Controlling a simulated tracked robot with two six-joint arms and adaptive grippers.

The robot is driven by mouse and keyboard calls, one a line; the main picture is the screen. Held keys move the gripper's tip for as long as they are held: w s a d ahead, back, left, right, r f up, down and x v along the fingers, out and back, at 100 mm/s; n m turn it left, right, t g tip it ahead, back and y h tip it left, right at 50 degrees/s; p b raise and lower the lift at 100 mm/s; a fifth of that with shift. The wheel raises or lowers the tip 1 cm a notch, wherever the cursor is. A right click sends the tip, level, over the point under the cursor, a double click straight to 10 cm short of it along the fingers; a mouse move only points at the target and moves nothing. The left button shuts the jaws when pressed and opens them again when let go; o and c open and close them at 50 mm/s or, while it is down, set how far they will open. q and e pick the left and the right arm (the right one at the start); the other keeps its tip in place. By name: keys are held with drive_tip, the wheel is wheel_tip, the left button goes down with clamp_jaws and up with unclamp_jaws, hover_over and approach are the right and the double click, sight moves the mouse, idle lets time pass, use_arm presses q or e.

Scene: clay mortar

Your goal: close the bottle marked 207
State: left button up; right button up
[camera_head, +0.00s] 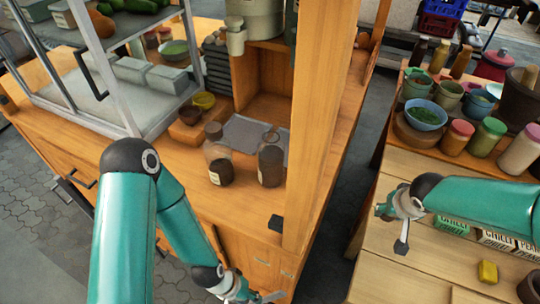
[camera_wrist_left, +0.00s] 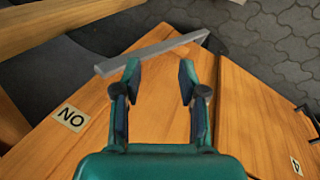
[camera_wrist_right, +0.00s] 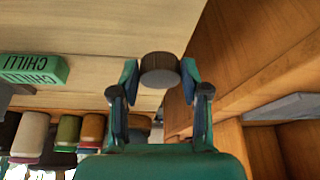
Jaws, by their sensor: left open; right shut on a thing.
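Two clear glass bottles with dark contents stand side by side on the wooden counter, the left bottle (camera_head: 218,160) and the right bottle (camera_head: 270,163). Each has a pale label too small to read, so I cannot tell which is 207. The left bottle has a dark top; the right one's rim looks open. My right gripper (camera_wrist_right: 160,82) is shut on a round grey-brown lid or stopper (camera_wrist_right: 160,68), away from the bottles, above the right-hand table. My left gripper (camera_wrist_left: 160,75) is open and empty, low in front of the counter in the head view (camera_head: 262,297).
A wooden post (camera_head: 325,120) rises right of the bottles, between them and my right arm. A glass display case (camera_head: 100,70) stands at the left. Jars and bowls (camera_head: 425,115) crowd the right table's back; a yellow block (camera_head: 488,272) lies nearer. A gap separates the two tables.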

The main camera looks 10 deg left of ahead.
drive_tip(key=shift+w, duration=0.15)
use_arm(q)
drive_tip(key=shift+w, duration=0.15)
use_arm(e)
drive_tip(key=shift+a, duration=0.2)
use_arm(q)
drive_tip(key=shift+d, duration=0.1)
use_arm(e)
drive_tip(key=shift+a, duration=0.1)
